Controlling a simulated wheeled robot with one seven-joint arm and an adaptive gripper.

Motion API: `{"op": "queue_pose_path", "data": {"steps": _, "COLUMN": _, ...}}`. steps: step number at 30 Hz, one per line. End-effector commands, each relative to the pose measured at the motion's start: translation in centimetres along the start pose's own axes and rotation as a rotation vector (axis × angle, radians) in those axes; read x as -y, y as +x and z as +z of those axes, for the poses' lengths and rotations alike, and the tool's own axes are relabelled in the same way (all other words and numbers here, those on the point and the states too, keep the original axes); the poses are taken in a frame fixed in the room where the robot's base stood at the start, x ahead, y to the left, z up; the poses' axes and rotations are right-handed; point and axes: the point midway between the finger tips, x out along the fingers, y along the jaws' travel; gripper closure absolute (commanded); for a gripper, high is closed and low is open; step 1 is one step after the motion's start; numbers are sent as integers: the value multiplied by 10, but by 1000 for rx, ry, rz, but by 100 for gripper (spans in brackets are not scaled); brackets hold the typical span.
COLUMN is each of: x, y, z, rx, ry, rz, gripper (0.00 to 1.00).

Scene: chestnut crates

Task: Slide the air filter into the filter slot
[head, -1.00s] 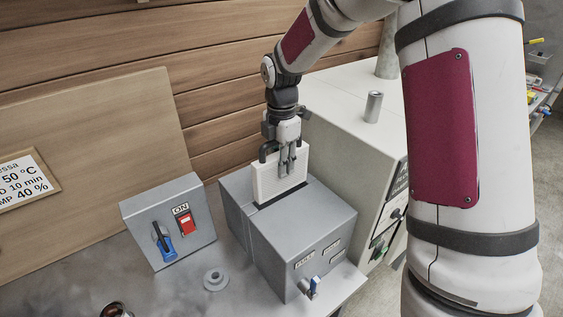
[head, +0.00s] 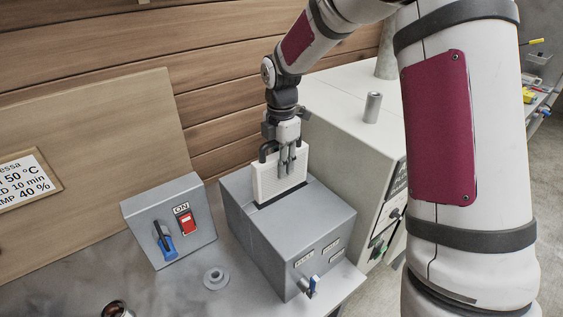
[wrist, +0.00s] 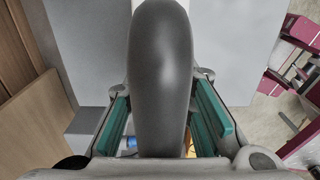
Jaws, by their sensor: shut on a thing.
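The air filter (head: 270,184) is a white, ribbed panel with a dark handle on top. It stands upright with its lower edge in the dark filter slot (head: 284,194) on top of the grey box (head: 302,232). Most of the panel shows above the slot. My gripper (head: 288,170) is above the box, shut on the filter's handle. In the wrist view the dark rounded handle (wrist: 163,75) fills the middle between the green finger pads and hides the slot.
A grey switch box (head: 165,222) with a red switch and a blue-handled lever stands left of the slot box. A grey flanged ring (head: 215,278) lies on the bench in front. A pale cabinet (head: 345,120) with a metal cylinder (head: 373,107) stands behind right.

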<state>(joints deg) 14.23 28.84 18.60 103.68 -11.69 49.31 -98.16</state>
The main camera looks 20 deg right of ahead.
Motion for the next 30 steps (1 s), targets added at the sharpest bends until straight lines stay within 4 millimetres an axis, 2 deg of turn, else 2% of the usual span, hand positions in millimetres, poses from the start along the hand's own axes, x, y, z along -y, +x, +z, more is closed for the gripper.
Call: {"op": "queue_pose_path", "data": {"steps": 30, "x": 0, "y": 18, "z": 0, "rx": 1, "ry": 0, "rz": 0, "gripper": 100}}
